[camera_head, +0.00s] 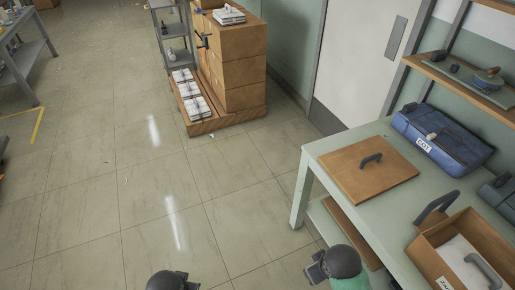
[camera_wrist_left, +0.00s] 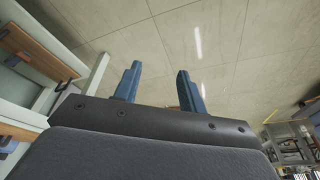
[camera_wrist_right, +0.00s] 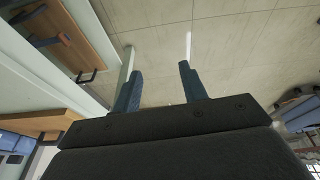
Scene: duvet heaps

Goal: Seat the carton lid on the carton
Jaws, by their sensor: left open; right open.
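The carton lid (camera_head: 352,180) is a flat brown panel with a dark bar handle, lying flat on the pale green table (camera_head: 322,146). The carton (camera_head: 428,262) is an open brown box at the table's near right, cut off by the frame edge. It shows pale contents, dark curved handles and a small label. The lid and carton are apart. My left gripper (camera_wrist_left: 158,78) is open and empty over the floor. My right gripper (camera_wrist_right: 160,76) is open and empty; in the head view it is low, left of the table's front. Its fingertips are unclear there.
A blue case (camera_head: 445,140) stands behind the lid, with a dark object right of it. A wooden shelf (camera_head: 450,82) with small items hangs above. Stacked brown boxes (camera_head: 238,75) stand on a pallet farther back. The floor (camera_head: 150,190) left of the table is clear.

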